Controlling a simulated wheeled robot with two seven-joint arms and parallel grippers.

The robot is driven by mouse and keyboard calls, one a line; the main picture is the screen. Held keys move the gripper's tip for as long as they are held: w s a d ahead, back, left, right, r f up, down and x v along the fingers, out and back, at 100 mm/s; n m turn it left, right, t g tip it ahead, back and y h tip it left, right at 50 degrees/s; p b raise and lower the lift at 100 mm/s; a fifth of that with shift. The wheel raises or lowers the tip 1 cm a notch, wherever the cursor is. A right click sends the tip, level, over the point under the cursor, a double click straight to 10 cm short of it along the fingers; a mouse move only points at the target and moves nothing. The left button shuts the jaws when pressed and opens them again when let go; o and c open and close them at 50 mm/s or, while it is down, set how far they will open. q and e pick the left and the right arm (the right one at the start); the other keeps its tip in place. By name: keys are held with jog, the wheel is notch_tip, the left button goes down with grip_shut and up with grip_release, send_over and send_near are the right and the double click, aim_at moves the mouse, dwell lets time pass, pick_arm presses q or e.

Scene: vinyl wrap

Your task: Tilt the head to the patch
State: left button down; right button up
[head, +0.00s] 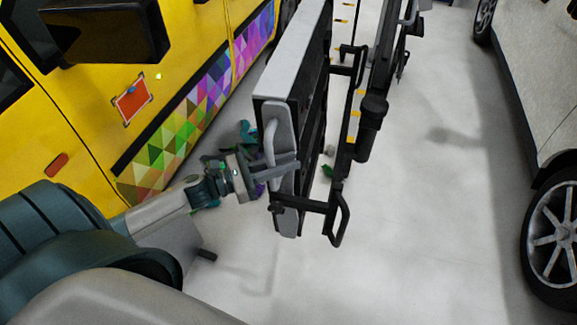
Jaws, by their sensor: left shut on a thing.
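The head is a long box-shaped panel unit (290,62) with a pale grey top and dark side, carried on a black frame in the middle of the head view. A grey loop handle (269,138) sits on its near end. My left gripper (284,170) is shut on this handle at the near end. The patch (131,106) is a small orange-red rectangle with marked corners on the yellow vehicle's side, left of the head. The head stands apart from the patch, with its long edge running away from me. My right gripper is not in view.
The yellow vehicle (88,115) with a coloured triangle-pattern band fills the left. A dark mirror (105,32) juts out at the upper left. A black stand arm (371,125) is right of the head. A silver car (535,80) stands at the right, with clear pale floor (430,230) between.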

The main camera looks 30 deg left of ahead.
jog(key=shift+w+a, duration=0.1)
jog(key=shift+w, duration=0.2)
pick_arm(q)
jog(key=c, duration=1.9)
grip_release()
jog(key=shift+a, duration=0.1)
